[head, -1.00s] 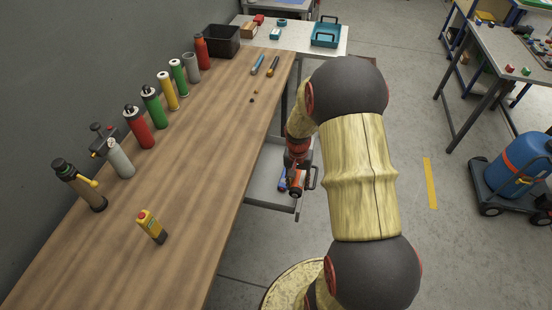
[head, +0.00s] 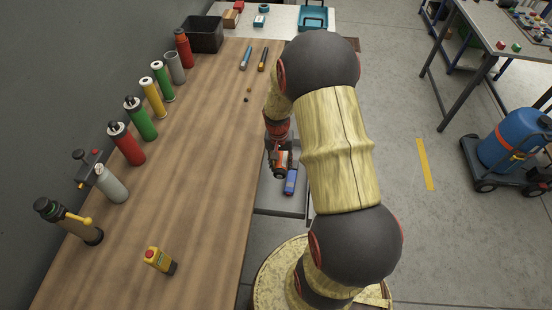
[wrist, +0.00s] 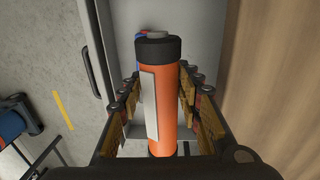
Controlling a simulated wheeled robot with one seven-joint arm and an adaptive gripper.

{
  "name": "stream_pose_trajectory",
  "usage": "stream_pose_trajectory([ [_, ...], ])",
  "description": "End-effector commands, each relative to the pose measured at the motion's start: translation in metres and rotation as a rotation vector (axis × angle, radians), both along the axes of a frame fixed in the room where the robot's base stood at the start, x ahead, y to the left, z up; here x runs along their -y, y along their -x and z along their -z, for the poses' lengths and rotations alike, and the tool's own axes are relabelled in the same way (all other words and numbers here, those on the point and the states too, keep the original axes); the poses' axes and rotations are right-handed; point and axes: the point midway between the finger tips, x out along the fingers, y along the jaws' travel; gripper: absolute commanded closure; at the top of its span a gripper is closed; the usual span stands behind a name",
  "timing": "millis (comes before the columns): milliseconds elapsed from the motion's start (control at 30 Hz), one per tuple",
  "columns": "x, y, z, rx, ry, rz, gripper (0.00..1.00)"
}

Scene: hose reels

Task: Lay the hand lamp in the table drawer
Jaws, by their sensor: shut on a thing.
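The hand lamp (head: 280,166) is an orange cylinder with a black head; in the wrist view the lamp (wrist: 163,95) shows a white label on its side. My gripper (head: 278,158) is shut on it, with fingers on both sides in the wrist view (wrist: 160,90). The grey table drawer (head: 272,204) is pulled out from the workbench's right side. The lamp is over the drawer, near the bench edge; I cannot tell its exact height. A blue object (head: 291,181) lies in the drawer to the right of the lamp. My arm hides part of the drawer.
The wooden workbench (head: 190,190) is left of the drawer. The drawer's dark handle (wrist: 88,50) shows in the wrist view. Open floor (head: 410,230) is to the right.

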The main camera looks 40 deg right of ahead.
Motion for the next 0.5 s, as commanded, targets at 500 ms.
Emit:
stream_pose_trajectory([
  [500,0.0,0.0,0.038,0.0,0.0,0.0,0.97],
])
